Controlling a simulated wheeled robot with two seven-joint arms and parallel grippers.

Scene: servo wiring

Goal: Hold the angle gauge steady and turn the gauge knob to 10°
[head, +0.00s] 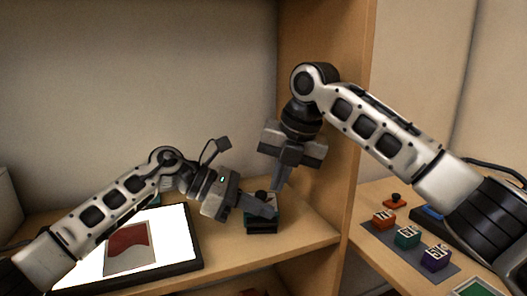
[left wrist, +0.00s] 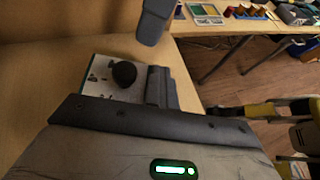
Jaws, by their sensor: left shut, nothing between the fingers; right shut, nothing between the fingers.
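The angle gauge (head: 262,226) is a small dark green box on the wooden shelf, with a black knob (head: 262,195) on top. In the left wrist view its pale marked face (left wrist: 100,76) and the round black knob (left wrist: 124,73) show; the dial reading is too small to tell. My left gripper (head: 270,210) is shut and empty at the gauge, its fingers beside the knob; I cannot tell whether they touch. My right gripper (head: 277,186) is shut and empty, pointing down just above the gauge. Its fingertip also shows in the left wrist view (left wrist: 154,28).
A tablet-like screen (head: 180,232) with a red shape lies left of the gauge. An upright wooden panel (head: 352,150) stands to the right. Beyond it, a lower table holds orange, green and purple blocks (head: 408,237) on a grey mat.

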